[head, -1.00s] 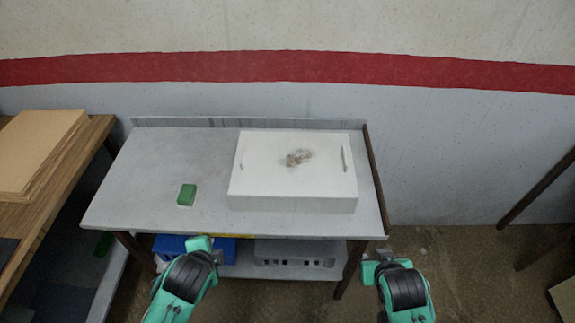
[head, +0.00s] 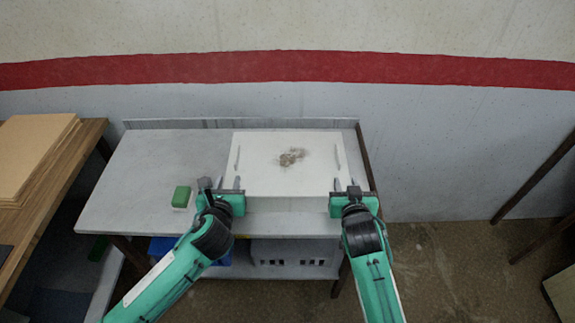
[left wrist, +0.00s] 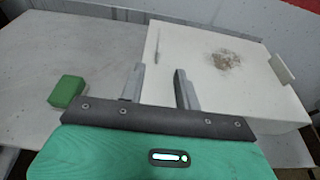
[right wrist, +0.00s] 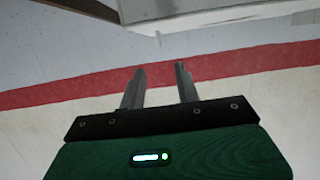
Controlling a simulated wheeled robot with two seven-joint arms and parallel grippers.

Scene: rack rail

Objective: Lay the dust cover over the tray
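A white box-shaped piece (head: 288,180) sits on the grey table, with a brown smudge on its flat top and a thin grip near each side. I cannot tell whether it is the dust cover, the tray, or one over the other. My left gripper (head: 221,185) is open and empty at its near left corner. In the left wrist view the fingers (left wrist: 160,88) overlap the left part of the white piece (left wrist: 200,95). My right gripper (head: 345,187) is open and empty at the near right corner. The right wrist view shows its empty fingers (right wrist: 158,85) and the white edge (right wrist: 190,14).
A green-topped block (head: 182,193) stands on the table, left of my left gripper. The table's left part (head: 135,185) is otherwise clear. A grey slotted unit (head: 293,252) and a blue item are on the lower shelf. A wooden bench (head: 85,150) with brown boards is at left.

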